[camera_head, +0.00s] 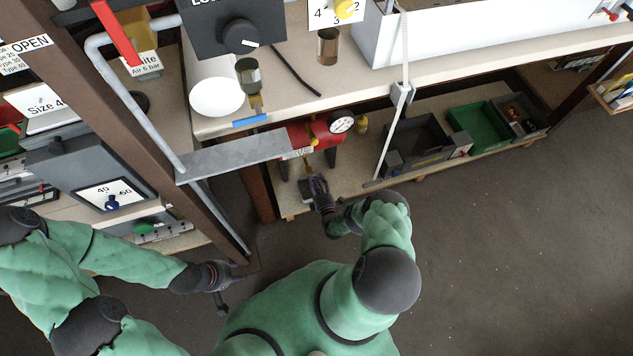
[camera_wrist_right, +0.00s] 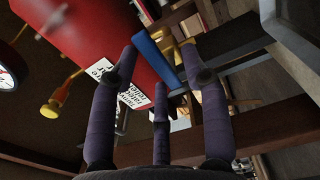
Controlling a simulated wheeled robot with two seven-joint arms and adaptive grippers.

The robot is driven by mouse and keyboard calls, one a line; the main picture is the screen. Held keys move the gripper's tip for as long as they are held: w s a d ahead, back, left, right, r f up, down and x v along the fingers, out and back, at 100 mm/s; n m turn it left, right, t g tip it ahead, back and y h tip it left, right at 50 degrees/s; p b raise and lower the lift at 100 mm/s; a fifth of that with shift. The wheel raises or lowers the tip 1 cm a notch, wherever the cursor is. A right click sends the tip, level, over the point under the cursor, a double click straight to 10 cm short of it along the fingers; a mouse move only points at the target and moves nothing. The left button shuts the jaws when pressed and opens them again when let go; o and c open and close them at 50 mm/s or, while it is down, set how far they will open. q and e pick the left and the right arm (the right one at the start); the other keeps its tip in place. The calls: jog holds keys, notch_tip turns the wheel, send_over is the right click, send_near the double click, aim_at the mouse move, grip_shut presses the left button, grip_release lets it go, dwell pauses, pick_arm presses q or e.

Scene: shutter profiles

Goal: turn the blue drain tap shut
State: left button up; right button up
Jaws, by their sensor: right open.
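A blue lever (camera_head: 250,120) with brass fittings beside it shows at the bench's front edge, left of the red tank (camera_head: 299,136). In the right wrist view a blue lever (camera_wrist_right: 157,58) lies across the end of the red tank (camera_wrist_right: 92,38), beyond my fingertips. It looks like the same lever; I take it as the drain tap. My right gripper (camera_head: 318,186) is open below the tank; its spread fingers (camera_wrist_right: 160,66) point towards the lever with no visible contact. My left gripper (camera_head: 238,287) appears open and empty, low beside the brown post.
A pressure gauge (camera_head: 341,121) sits at the tank's right end. A grey beam (camera_head: 233,157) runs left of the tank. Grey and green bins (camera_head: 480,126) stand on the lower shelf to the right. The floor in front is clear.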

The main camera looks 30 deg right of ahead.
jog(key=v, duration=1.2)
dwell(0.3)
